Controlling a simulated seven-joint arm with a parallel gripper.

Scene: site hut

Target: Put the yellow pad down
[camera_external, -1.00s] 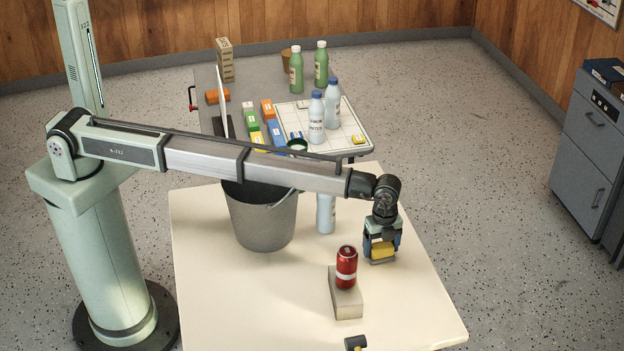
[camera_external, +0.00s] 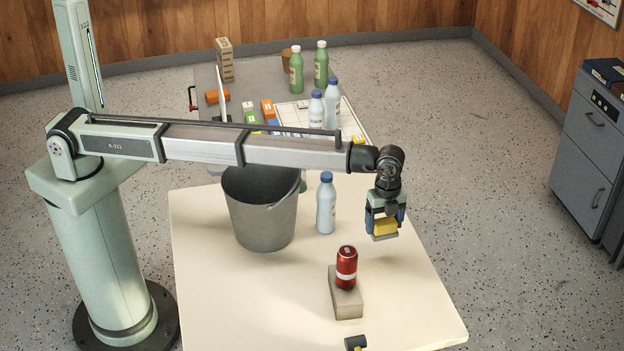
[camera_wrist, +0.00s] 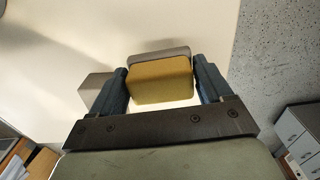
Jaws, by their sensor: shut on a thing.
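The yellow pad (camera_external: 384,227) is held between the blue fingers of my gripper (camera_external: 385,222), above the right edge of the cream table (camera_external: 220,290). In the wrist view the yellow pad (camera_wrist: 160,82) sits between both fingers of my gripper (camera_wrist: 162,85), with a grey layer showing along its far side. The gripper is shut on it.
A red can (camera_external: 347,266) stands on a beige block (camera_external: 346,300) at front left of the gripper. A water bottle (camera_external: 326,205) and a grey bucket (camera_external: 262,215) stand to the left. The table's right front is clear. A second table (camera_external: 362,138) behind holds bottles and boxes.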

